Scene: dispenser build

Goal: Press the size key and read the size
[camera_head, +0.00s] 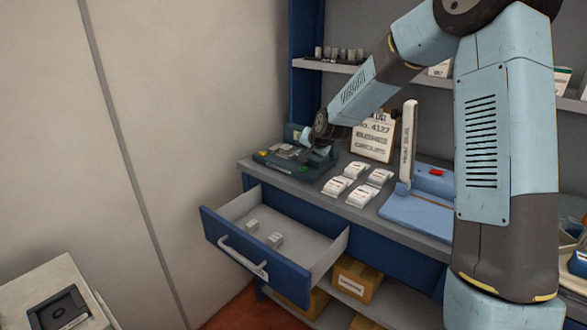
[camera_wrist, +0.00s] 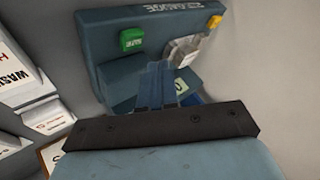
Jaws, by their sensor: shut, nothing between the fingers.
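A teal gauge (camera_wrist: 105,45) fills the upper middle of the wrist view, with lettering along its far edge. It also shows at the back left of the bench in the head view (camera_head: 265,157). A green key (camera_wrist: 132,40) with lettering too small to read sits on it, left of my gripper. A grey metal part (camera_wrist: 183,50) and a small yellow piece (camera_wrist: 215,22) are to the right. My gripper (camera_wrist: 160,68) is shut and empty, its fingertips over the gauge; contact cannot be told. I can make out no size reading.
Several white packets (camera_head: 350,180) lie right of the gauge, before a lettered sign (camera_head: 373,137). A blue device with an upright post (camera_head: 408,145) stands farther right. An open drawer (camera_head: 225,243) with small grey pieces sticks out below. Boxes (camera_head: 357,278) sit on the lower shelf.

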